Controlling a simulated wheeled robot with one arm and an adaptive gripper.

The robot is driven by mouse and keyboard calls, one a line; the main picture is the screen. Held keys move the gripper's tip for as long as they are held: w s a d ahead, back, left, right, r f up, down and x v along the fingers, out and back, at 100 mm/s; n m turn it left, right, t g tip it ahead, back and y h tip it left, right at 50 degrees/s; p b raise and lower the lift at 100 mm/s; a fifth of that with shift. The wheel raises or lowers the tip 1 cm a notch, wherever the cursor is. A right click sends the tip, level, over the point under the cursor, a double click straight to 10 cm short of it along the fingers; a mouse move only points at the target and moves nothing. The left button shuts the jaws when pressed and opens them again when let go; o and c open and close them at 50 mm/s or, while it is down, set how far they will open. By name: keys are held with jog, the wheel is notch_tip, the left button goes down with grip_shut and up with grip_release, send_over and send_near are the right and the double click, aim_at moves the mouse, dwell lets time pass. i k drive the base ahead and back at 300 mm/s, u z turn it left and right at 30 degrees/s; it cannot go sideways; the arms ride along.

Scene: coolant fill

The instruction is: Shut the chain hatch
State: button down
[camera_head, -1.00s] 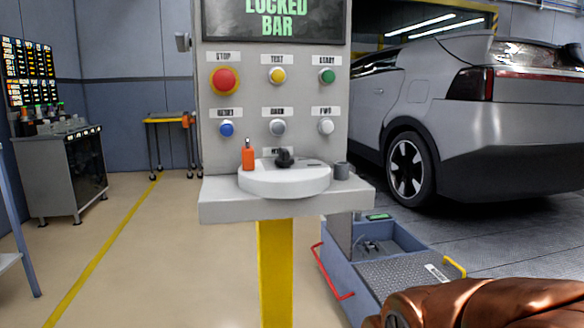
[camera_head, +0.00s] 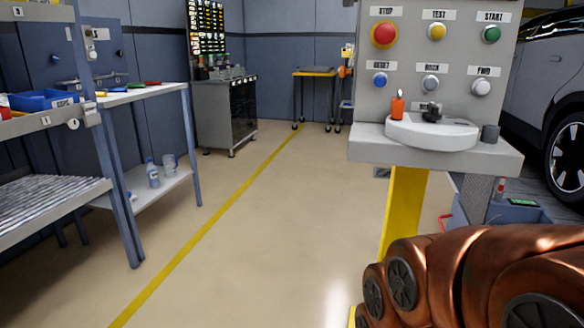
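No chain hatch can be made out in the head view. A blue-grey floor unit (camera_head: 522,214), partly hidden behind the control pedestal and my arm, shows at the lower right; I cannot tell whether it bears a hatch. My copper-coloured arm fills the lower right corner. My gripper is outside the picture.
The control pedestal (camera_head: 440,152) with several buttons stands at the right on a yellow post (camera_head: 402,205). Shelves with a white top (camera_head: 135,93) stand at the left. A grey cabinet (camera_head: 226,110) is at the back. The floor between them is clear, with a yellow line (camera_head: 200,240).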

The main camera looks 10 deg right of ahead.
aim_at(476, 193)
jog(key=u, duration=0.2)
jog(key=i, duration=2.05)
jog(key=z, duration=0.6)
jog(key=i, duration=1.45)
jog(key=z, duration=1.35)
jog(key=i, duration=0.55)
jog(key=z, duration=0.25)
